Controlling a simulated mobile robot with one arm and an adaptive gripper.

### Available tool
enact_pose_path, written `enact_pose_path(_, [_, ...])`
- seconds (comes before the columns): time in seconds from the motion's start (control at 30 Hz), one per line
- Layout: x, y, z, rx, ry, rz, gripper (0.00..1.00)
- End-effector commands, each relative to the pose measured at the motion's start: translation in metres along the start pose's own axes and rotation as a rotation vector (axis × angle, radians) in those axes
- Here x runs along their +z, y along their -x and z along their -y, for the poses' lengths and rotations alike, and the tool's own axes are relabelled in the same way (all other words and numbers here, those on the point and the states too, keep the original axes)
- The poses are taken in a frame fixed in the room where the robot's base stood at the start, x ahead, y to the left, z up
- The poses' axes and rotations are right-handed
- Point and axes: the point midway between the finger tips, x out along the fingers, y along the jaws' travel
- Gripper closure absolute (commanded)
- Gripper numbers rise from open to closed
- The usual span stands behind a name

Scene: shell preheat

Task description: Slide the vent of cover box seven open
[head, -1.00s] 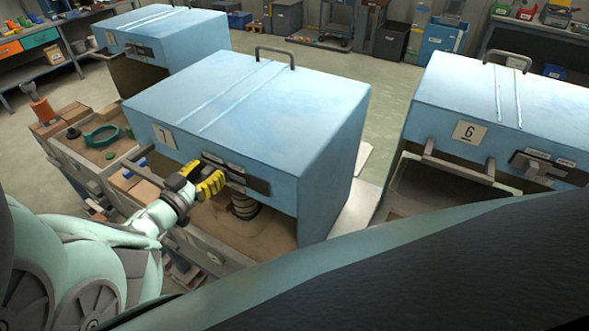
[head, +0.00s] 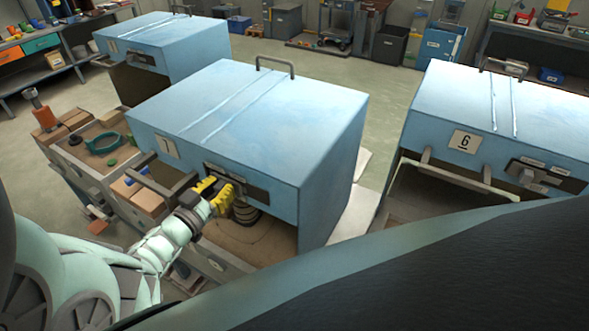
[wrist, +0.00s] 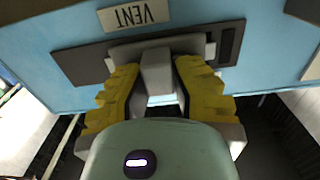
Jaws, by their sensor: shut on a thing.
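Cover box seven (head: 260,120) is a blue box with a "7" plate (head: 167,147), and it stands in the middle of the head view. Its vent is a dark strip with a grey sliding plate and knob on the front face, below a "VENT" label (wrist: 133,15) that reads upside down in the wrist view. My gripper (head: 222,193) is at this vent, with yellow fingers on both sides of the grey vent knob (wrist: 157,72). The gripper is shut on the knob. A dark slotted opening (wrist: 227,44) shows at the right end of the strip in the wrist view.
Cover box six (head: 535,125) stands to the right, with a handle bar and its own vent. Another blue box (head: 170,40) is at the back left. Below box seven is a sandy bed with a dark coiled piece (head: 246,212). A bench with wooden blocks (head: 145,195) lies left.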

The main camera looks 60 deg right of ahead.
Motion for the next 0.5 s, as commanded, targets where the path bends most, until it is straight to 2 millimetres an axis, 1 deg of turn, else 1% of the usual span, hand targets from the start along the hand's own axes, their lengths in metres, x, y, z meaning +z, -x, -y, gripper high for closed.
enact_pose_path(0.03, [-0.003, 0.001, -0.011, 0.005, 0.006, 0.001, 1.0])
enact_pose_path(0.2, [-0.001, 0.001, -0.032, 0.001, 0.005, 0.001, 1.0])
enact_pose_path(0.33, [0.0, 0.001, -0.038, 0.0, 0.004, 0.0, 1.0])
enact_pose_path(0.5, [0.0, 0.0, -0.04, 0.002, 0.003, -0.002, 1.0])
